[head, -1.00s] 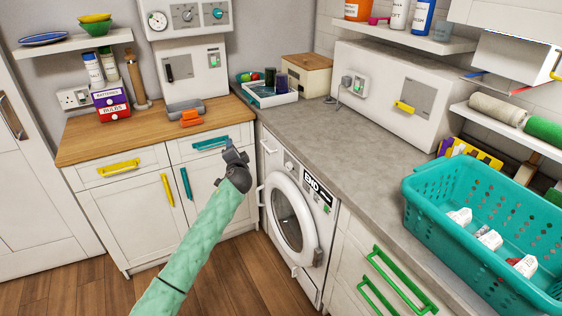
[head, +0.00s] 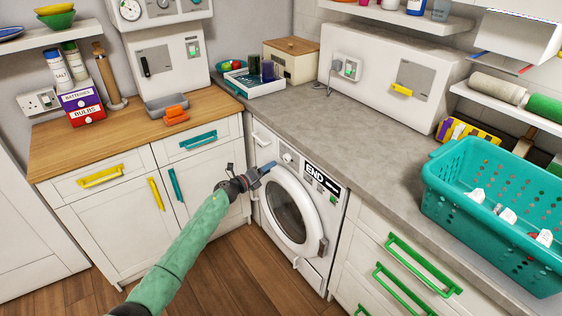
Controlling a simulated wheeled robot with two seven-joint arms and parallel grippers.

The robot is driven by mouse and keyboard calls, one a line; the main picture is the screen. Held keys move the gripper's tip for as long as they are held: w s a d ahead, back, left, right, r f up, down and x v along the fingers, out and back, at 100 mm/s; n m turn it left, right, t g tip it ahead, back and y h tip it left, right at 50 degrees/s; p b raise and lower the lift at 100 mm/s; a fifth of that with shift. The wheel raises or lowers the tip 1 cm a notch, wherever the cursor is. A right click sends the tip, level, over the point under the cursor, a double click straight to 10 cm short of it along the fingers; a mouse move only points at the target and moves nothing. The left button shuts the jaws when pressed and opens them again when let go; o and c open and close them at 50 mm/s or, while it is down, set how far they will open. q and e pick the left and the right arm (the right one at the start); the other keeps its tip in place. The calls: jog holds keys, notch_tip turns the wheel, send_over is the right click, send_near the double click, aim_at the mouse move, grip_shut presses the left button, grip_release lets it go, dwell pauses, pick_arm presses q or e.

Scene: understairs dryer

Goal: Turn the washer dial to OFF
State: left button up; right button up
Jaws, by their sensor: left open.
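The white washer (head: 331,216) stands under the grey worktop with its round door (head: 291,208) shut. Its dial (head: 287,157) is a small round knob at the top of the front panel, left of the black display (head: 321,177), which reads END. The dial's pointer setting is too small to read. My left gripper (head: 267,170) is open and empty, with its fingers pointing at the washer's upper front, just left of and below the dial. I cannot tell if it touches the washer. My right gripper is not in view.
A teal basket (head: 470,225) stands on the worktop (head: 345,125) at the right. Green handles (head: 420,264) stick out from the drawers below. Wooden-topped cabinets (head: 110,213) stand left of the washer. The floor (head: 225,275) in front is clear.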

aim_at(285, 159)
pick_arm(q)
jog(key=x, duration=0.4)
jog(key=shift+r+p, duration=0.15)
jog(key=shift+p, duration=0.2)
jog(key=shift+x, duration=0.95)
jog(key=shift+w+d, duration=0.6)
jog(key=shift+c, duration=0.5)
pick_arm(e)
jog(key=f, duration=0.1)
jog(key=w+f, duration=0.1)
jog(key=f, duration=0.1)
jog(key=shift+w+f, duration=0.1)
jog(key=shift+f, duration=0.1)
